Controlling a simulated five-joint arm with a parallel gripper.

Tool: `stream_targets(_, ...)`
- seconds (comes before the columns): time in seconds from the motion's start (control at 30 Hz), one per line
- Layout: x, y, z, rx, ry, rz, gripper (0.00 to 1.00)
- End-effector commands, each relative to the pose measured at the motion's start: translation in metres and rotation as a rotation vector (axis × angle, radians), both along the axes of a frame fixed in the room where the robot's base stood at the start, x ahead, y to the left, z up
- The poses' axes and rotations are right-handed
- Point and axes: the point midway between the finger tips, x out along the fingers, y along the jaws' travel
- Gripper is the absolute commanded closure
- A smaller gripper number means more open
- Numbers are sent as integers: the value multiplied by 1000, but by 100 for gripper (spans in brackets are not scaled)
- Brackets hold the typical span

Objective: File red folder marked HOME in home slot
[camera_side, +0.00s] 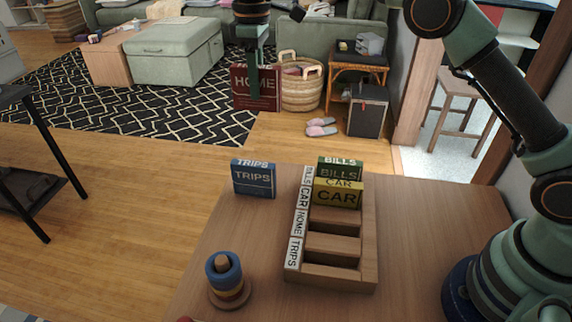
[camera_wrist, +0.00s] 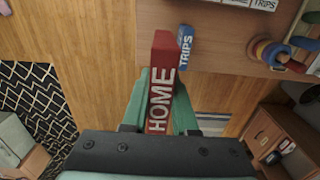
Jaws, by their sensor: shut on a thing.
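The red folder marked HOME (camera_side: 241,88) is held up in the air, above and behind the table's far left part in the side view. My gripper (camera_side: 254,85) is shut on it from above. In the wrist view the red folder (camera_wrist: 163,62) stands between the fingers of my gripper (camera_wrist: 160,105), its HOME label facing the camera. The wooden sorter (camera_side: 333,245) stands on the table with label strips BILLS, CAR, HOME and TRIPS along its left side. The home slot (camera_side: 333,222), beside the HOME label, looks empty. The folder is well away from the sorter.
A green BILLS folder (camera_side: 340,168) and a yellow CAR folder (camera_side: 338,194) stand in the sorter's far slots. A blue TRIPS folder (camera_side: 254,180) stands on the table left of the sorter. A ring stacker (camera_side: 226,279) is at the front left.

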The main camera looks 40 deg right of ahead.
Motion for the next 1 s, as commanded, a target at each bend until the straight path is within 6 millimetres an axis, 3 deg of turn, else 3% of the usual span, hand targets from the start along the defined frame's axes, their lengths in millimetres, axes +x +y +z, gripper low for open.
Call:
stream_targets(0.47, -73, 13, -19, 1, -1, 2, 100)
stream_targets(1.0, -191, -1, -66, 1, -3, 1, 100)
